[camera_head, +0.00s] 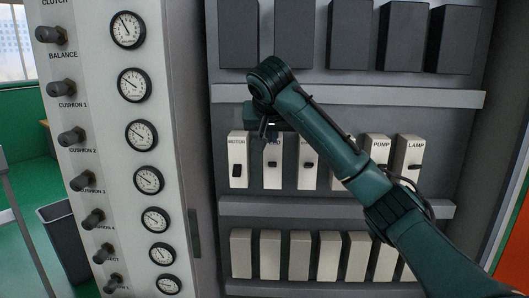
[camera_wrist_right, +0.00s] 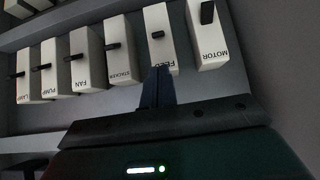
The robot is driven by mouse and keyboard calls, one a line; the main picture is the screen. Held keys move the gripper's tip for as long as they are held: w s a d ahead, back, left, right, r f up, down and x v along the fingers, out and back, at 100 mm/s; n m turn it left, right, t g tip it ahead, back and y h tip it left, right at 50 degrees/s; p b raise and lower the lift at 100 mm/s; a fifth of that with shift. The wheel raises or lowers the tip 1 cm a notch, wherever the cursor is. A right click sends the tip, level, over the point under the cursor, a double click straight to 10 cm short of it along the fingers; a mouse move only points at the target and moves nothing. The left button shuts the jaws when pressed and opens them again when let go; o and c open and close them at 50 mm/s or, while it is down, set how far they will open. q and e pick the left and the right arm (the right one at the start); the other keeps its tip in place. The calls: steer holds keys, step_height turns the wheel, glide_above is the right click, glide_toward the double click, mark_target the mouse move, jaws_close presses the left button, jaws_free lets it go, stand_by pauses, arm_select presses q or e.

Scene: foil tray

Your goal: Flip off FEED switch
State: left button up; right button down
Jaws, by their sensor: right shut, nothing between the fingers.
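The FEED switch (camera_head: 272,172) is a white upright block with a small black lever, second from the left in the middle row of the cabinet. Its label is partly covered by my right gripper (camera_head: 268,131), which hangs in front of its upper end. In the wrist view, where labels appear upside down, the FEED switch (camera_wrist_right: 159,22) has its black lever sticking out. My right gripper's fingers (camera_wrist_right: 160,72) are shut and empty, over the FEED label and a little apart from the lever in the picture. Whether they touch the block cannot be told. My left gripper is out of view.
The MOTOR switch (camera_head: 237,147) is beside FEED on the left. The STACKER switch (camera_wrist_right: 121,58) is on its other side, followed by FAN, PUMP (camera_head: 377,145) and LAMP (camera_head: 410,148). A grey ledge (camera_head: 350,96) runs above, and a gauge panel (camera_head: 95,110) stands left.

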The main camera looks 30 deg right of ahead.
mark_target(273, 165)
steer(key=p+x, duration=0.2)
steer(key=x, duration=0.6)
steer(key=shift+w+d+f, duration=0.15)
steer(key=shift+w+f, duration=0.05)
steer(key=shift+w+d+f, duration=0.15)
steer(key=shift+w+f, duration=0.05)
steer(key=shift+f, duration=0.05)
steer(key=shift+w+d+f, duration=0.1)
steer(key=shift+w+f, duration=0.05)
steer(key=shift+f, duration=0.15)
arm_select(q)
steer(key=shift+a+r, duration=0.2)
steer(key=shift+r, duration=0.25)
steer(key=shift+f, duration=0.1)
arm_select(e)
steer(key=shift+f, duration=0.1)
